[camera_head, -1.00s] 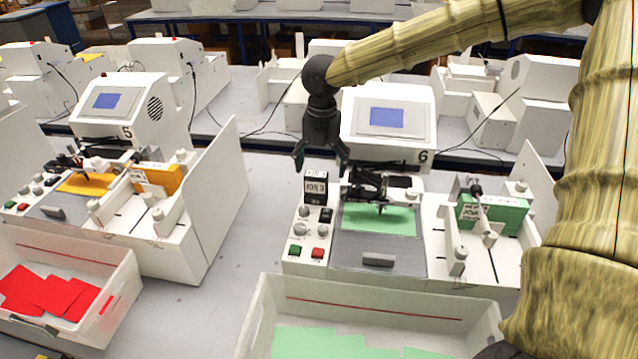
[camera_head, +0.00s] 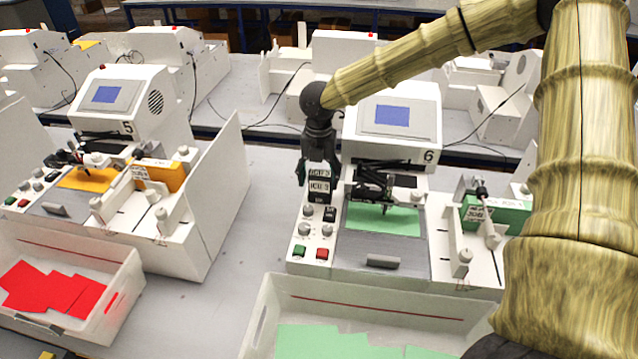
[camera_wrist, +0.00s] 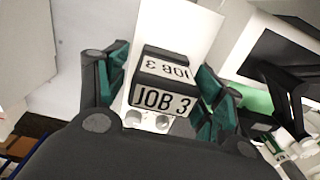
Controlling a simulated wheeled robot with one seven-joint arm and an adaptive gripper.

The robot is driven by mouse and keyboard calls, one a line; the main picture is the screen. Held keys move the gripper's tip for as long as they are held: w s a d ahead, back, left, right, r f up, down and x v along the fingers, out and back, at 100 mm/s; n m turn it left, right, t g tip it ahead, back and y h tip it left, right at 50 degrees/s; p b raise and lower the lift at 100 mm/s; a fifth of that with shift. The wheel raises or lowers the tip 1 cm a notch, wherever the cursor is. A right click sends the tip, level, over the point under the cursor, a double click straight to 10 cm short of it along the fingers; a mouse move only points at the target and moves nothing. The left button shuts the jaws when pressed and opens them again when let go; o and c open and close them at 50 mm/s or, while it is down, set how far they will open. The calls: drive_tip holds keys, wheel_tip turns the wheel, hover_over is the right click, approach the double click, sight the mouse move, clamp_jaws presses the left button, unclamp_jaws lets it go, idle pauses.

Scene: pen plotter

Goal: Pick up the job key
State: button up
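The job key (camera_head: 319,187) is a black block with white labels reading JOB 3. It stands upright at the left rear of the control panel of plotter 6 (camera_head: 391,118). My gripper (camera_head: 319,174) is above it and pointing down, with a finger on each side of the key. In the wrist view the key (camera_wrist: 163,97) sits between the green-padded fingers of my gripper (camera_wrist: 160,77). A narrow gap shows at the key's left side, so the fingers are open around it. Contact on the right side is hard to tell.
Knobs and a green and a red button (camera_head: 322,254) lie in front of the key. The pen carriage (camera_head: 372,186) is close on its right. A white bin (camera_head: 375,310) with green sheets stands in front. Plotter 5 (camera_head: 120,105) is to the left across a bare strip of table.

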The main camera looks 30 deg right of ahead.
drive_tip(key=shift+s+r, duration=0.1)
drive_tip(key=shift+r, duration=0.05)
drive_tip(key=c, duration=0.3)
drive_tip(key=shift+s+d+r, duration=0.15)
drive_tip(key=shift+s+r, duration=0.1)
drive_tip(key=shift+s, duration=0.25)
drive_tip(key=shift+c, duration=1)
drive_tip(key=shift+w+f, duration=0.1)
drive_tip(key=shift+w, duration=0.15)
